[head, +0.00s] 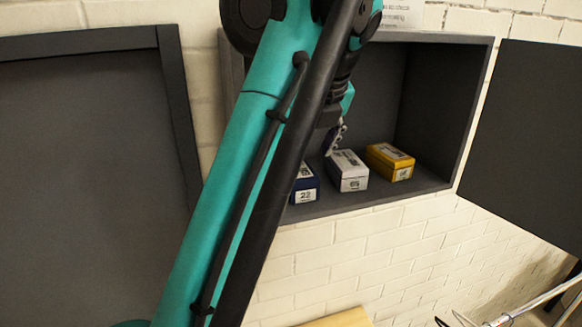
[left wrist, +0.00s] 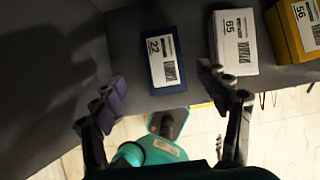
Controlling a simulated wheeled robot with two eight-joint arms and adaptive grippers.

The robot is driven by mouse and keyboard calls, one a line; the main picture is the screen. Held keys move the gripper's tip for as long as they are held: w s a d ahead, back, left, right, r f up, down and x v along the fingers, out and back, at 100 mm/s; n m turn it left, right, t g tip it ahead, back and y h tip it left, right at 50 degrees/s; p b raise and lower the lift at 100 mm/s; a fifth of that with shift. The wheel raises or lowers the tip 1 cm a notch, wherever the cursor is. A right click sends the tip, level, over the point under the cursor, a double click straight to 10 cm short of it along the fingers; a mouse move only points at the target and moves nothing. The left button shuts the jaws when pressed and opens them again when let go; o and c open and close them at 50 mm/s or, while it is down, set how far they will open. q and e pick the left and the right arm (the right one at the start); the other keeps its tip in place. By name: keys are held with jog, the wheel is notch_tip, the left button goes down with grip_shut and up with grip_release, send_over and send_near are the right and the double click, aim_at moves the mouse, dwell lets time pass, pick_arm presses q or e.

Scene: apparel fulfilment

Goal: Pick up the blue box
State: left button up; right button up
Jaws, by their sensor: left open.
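The blue box (head: 304,186) sits on the floor of a dark wall cabinet, partly hidden behind my left arm in the head view. It has a white label reading 22. In the left wrist view the blue box (left wrist: 177,72) lies ahead of my left gripper (left wrist: 162,98), between the lines of its two spread fingers. The left gripper is open and empty. In the head view most of this gripper is hidden by my arm; part of a finger (head: 335,138) shows above the boxes. My right gripper is not in view.
A white box (head: 348,172) labelled 65 stands right of the blue box, close to the right finger in the wrist view. A yellow box (head: 389,161) labelled 56 stands farther right. The cabinet (head: 425,187) has side walls and open dark doors. Clothes hangers (head: 500,318) show lower right.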

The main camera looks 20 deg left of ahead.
aim_at(299, 169)
pick_arm(q)
jog(key=shift+s+d+f, duration=0.1)
jog(key=shift+f, duration=0.35)
jog(key=shift+w+x, duration=0.1)
jog(key=shift+x, duration=1.6)
jog(key=shift+w+x, duration=0.15)
jog(key=shift+x, duration=1.55)
jog(key=shift+c, duration=0.3)
jog(key=shift+d+r, duration=0.1)
jog(key=c, duration=1.2)
